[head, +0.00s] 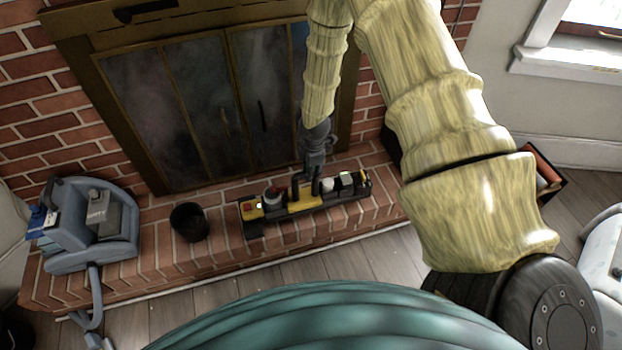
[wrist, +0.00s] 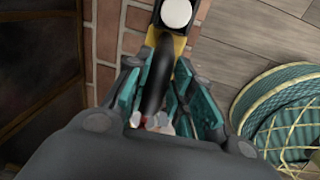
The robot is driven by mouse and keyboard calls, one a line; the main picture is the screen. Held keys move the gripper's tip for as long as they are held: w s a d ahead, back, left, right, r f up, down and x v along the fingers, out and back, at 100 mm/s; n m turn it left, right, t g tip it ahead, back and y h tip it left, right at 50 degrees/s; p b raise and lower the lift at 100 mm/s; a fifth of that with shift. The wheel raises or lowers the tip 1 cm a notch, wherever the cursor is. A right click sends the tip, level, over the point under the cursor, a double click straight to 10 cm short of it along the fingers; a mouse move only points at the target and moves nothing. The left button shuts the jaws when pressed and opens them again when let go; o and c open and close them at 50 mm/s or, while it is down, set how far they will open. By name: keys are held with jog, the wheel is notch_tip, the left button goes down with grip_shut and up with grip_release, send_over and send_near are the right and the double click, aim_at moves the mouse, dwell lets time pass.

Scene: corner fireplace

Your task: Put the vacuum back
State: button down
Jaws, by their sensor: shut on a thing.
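A blue-grey machine with a hose, which looks like the vacuum (head: 112,240), stands at the left end of the brick hearth. My gripper (head: 308,180) is well to its right, over the hearth. It is shut on the black handle of a long black and yellow caddy (head: 275,212) holding several small items. In the wrist view, the dark curved handle (wrist: 158,75) runs between the teal fingers of my gripper (wrist: 158,90). The caddy lies along the hearth; I cannot tell whether it touches the bricks.
A small black pot (head: 188,222) stands on the brick hearth (head: 160,262) between vacuum and caddy. The fireplace doors (head: 200,110) rise behind. A dark open box (head: 545,180) is at the right. The wooden floor (head: 300,262) in front shows clear planks.

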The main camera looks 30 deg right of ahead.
jog(key=w+d+f, duration=0.3)
jog(key=w+f, duration=0.1)
jog(key=shift+w, duration=0.35)
jog(key=c, duration=1.2)
grip_release()
jog(key=shift+s, duration=0.1)
jog(key=shift+c, duration=0.2)
